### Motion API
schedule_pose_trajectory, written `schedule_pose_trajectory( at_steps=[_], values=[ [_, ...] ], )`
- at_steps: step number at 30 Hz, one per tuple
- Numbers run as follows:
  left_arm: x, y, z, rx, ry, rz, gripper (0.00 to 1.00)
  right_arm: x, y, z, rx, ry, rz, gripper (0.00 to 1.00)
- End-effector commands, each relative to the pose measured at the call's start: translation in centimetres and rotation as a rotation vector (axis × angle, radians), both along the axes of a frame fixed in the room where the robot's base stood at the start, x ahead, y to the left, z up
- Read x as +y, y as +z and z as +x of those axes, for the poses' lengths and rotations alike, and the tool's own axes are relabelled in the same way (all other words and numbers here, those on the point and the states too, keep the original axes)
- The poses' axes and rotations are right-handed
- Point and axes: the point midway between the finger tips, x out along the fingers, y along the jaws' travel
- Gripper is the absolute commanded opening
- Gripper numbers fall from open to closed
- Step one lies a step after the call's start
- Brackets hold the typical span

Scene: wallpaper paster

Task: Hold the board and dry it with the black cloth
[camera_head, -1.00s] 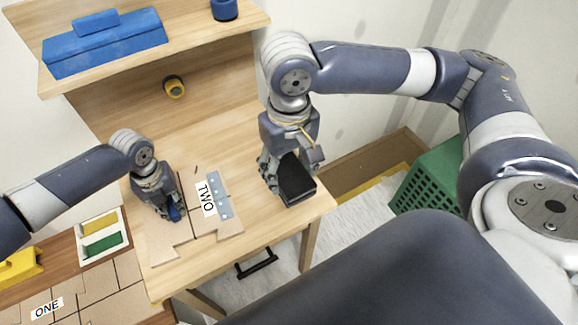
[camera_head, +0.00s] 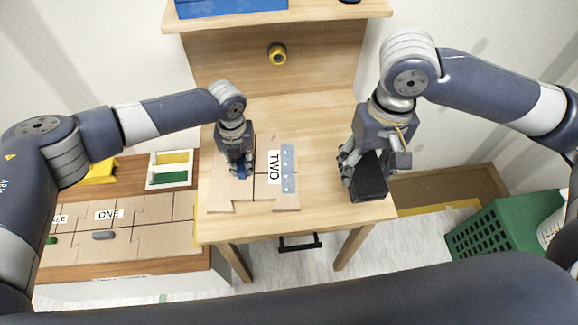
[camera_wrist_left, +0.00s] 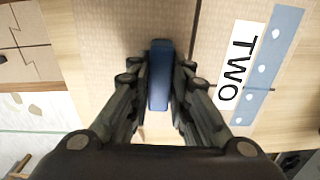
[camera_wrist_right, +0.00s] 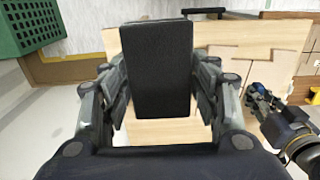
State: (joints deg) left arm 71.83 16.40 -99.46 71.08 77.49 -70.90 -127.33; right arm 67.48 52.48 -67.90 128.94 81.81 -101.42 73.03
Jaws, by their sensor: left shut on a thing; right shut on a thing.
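The tan board (camera_head: 225,190) lies flat on the wooden table, with a white TWO label and a blue dotted strip on its right part. My left gripper (camera_head: 240,170) points down over the board's left part. It is shut on a blue handle (camera_wrist_left: 159,75) at the board, and the fingers hide some of the handle. My right gripper (camera_head: 358,168) is at the table's right front, to the right of the board and apart from it. It is shut on the black cloth (camera_wrist_right: 158,68), which looks like a dark block. I cannot tell whether the cloth touches the table.
The wooden table (camera_head: 325,170) is bare between the board and the black cloth. A lower surface at left holds a board labelled ONE (camera_head: 150,240) and a white tray (camera_head: 170,158). A yellow roll (camera_head: 278,54) is on the back panel. A green crate (camera_head: 495,230) stands at right.

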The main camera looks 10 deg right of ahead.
Motion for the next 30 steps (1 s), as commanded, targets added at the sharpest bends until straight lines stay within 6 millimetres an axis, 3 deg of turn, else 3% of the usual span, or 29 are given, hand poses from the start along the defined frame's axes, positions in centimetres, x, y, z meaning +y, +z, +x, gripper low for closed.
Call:
schedule_pose_trajectory(
  at_steps=[9, 13, 30],
  values=[
    [0.1, -0.2, -0.1, 0.002, 0.0, 0.001, 0.0, 0.1, 0.0, 0.1, 0.0, -0.004, 0.0, 0.31],
    [0.1, -0.2, -0.1, 0.003, 0.0, 0.001, 0.0, 0.6, -0.1, 1.4, -0.001, -0.054, 0.002, 0.31],
    [0.1, -0.3, -0.2, 0.005, 0.0, 0.001, 0.0, 7.1, -2.9, 16.2, 0.004, -0.8, 0.0, 0.31]
  ],
)
